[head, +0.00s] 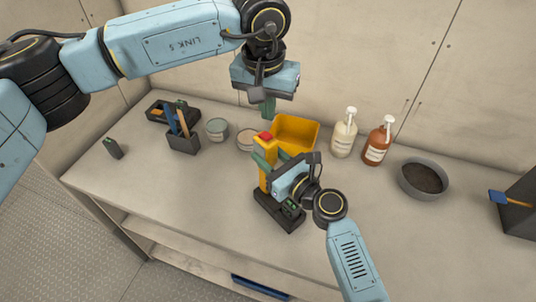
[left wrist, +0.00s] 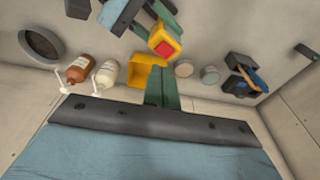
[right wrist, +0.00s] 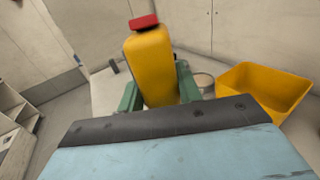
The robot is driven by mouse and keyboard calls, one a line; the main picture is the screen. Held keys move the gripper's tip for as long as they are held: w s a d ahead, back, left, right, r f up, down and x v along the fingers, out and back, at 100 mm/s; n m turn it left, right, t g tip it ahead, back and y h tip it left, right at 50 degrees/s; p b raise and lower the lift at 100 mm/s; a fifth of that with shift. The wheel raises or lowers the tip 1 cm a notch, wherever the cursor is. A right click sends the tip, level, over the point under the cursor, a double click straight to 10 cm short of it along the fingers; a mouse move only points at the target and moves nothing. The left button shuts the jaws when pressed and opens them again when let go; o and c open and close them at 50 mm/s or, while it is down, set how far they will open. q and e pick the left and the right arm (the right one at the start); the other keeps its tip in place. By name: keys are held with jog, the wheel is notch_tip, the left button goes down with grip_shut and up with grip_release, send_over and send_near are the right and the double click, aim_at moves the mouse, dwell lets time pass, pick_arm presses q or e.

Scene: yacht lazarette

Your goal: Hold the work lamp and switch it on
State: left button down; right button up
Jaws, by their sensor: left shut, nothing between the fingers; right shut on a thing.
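The work lamp (head: 265,150) is a yellow upright body with a red button (head: 265,136) on top. My right gripper (head: 270,168) is shut on its yellow body from the right side. In the right wrist view the lamp (right wrist: 150,65) stands between the green fingers, with its red top (right wrist: 143,21) clear. My left gripper (head: 268,110) is shut and empty, pointing down above and slightly behind the lamp, apart from the button. The left wrist view shows the button (left wrist: 166,48) beyond the shut fingertips (left wrist: 162,88).
A dark base (head: 278,212) is below the lamp; whether they touch is unclear. A yellow bin (head: 309,140) stands close behind. Two pump bottles (head: 343,135) (head: 377,145) and a grey bowl (head: 424,180) stand right. Tins and a dark tool holder (head: 184,143) stand left.

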aim_at(269, 135)
pick_arm(q)
jog(key=shift+f, duration=1.75)
jog(key=shift+f, duration=0.85)
dwell(1.0)
jog(key=shift+r, duration=3.55)
pick_arm(e)
jog(key=o, duration=1.3)
jog(key=shift+c, duration=0.2)
jog(key=v, duration=1.2)
